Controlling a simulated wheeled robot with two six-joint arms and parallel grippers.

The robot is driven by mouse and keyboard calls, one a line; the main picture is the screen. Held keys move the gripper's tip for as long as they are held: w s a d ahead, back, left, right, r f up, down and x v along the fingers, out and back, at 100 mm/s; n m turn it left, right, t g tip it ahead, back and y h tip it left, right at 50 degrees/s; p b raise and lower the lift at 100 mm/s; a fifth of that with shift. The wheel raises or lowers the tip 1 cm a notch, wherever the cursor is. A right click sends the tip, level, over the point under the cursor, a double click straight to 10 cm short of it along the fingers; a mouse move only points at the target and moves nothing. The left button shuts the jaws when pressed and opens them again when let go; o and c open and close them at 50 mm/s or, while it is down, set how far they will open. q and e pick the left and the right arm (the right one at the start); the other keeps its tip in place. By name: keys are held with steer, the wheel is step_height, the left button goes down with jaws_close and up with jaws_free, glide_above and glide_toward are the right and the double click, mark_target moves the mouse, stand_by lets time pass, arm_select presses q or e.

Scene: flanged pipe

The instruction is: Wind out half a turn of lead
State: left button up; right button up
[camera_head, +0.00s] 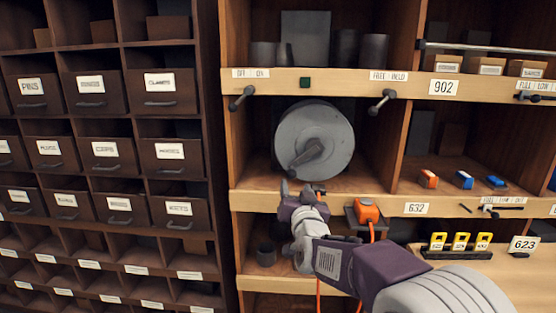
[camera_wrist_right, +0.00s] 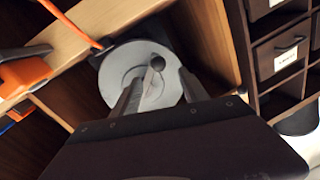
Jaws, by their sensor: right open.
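A round grey reel (camera_head: 325,125) stands upright in the middle shelf bay. Its dark crank arm (camera_head: 306,154) points down and left across its face. My right gripper (camera_head: 295,189) is just below and in front of the reel, open and empty. In the right wrist view the reel (camera_wrist_right: 115,75) shows beyond the two spread fingers (camera_wrist_right: 158,88), with the round knob of the crank (camera_wrist_right: 157,62) between their lines. The fingers look apart from the knob. An orange lead (camera_wrist_right: 72,22) runs near the reel's base. My left gripper is not in view.
An orange block (camera_head: 366,211) sits in a dark holder at the shelf edge right of my gripper. Two dark levers (camera_head: 241,98) (camera_head: 382,102) stick out from the board above the reel. Labelled drawers (camera_head: 165,92) fill the left. The shelf's side walls enclose the reel.

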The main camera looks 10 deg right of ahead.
mark_target(293, 176)
steer(key=w, duration=0.3)
steer(key=w+d+p, duration=0.1)
steer(key=w, duration=0.6)
steer(key=shift+d, duration=0.35)
steer(key=shift+s+a, duration=0.1)
steer(key=shift+a, duration=0.05)
jaws_close()
stand_by(0.8)
